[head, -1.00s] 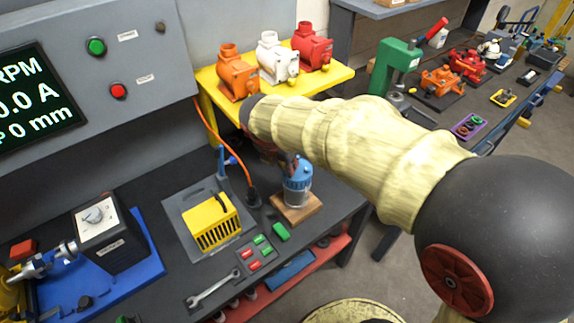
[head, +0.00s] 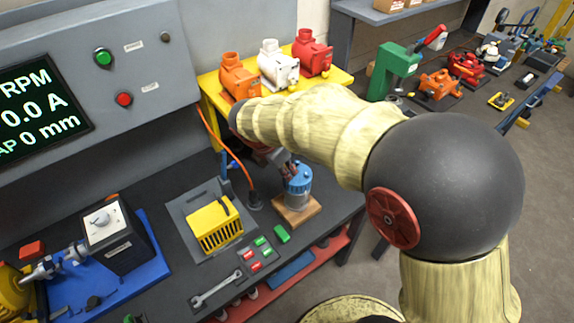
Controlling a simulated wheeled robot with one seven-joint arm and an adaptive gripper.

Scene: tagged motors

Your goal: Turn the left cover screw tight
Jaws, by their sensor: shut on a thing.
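A clear jar-like unit with a blue cover (head: 299,181) stands upright on a wooden block (head: 297,213) near the right end of the dark bench. My gripper (head: 289,172) is small in the head view, at the upper left of the blue cover. It is shut at the cover's left side, where the left cover screw would be. The screw itself is too small and too covered by the fingers to make out. My arm reaches in from the right above the unit.
A yellow vented box (head: 213,225) on a grey plate and a wrench (head: 216,288) lie to the left. An orange cable (head: 228,158) runs behind. Several motors stand on the yellow shelf (head: 343,77) at the back.

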